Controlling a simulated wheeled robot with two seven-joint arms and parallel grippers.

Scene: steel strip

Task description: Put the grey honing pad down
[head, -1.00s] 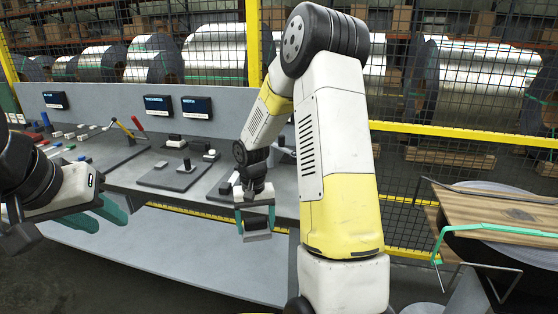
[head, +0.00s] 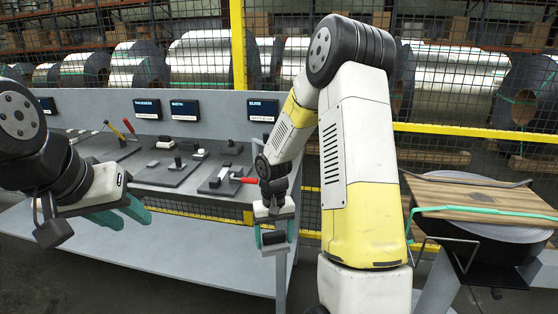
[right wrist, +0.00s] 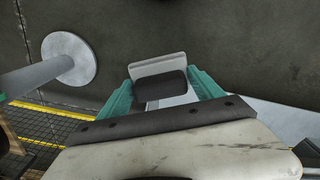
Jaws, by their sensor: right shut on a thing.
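In the head view my right gripper (head: 273,240) points down and holds the pad (head: 273,238) in front of the bench's right end, apart from the bench top. My left gripper (head: 120,214) is at the left, in front of the bench, its teal fingers apart and nothing seen between them.
The grey bench (head: 150,176) carries dark plates with small blocks and a red-handled tool (head: 243,180). A strapped coil with a wooden board (head: 480,202) stands at the right. A yellow-framed mesh fence (head: 470,131) runs behind. The wrist view shows a round metal disc (right wrist: 70,57) on the floor.

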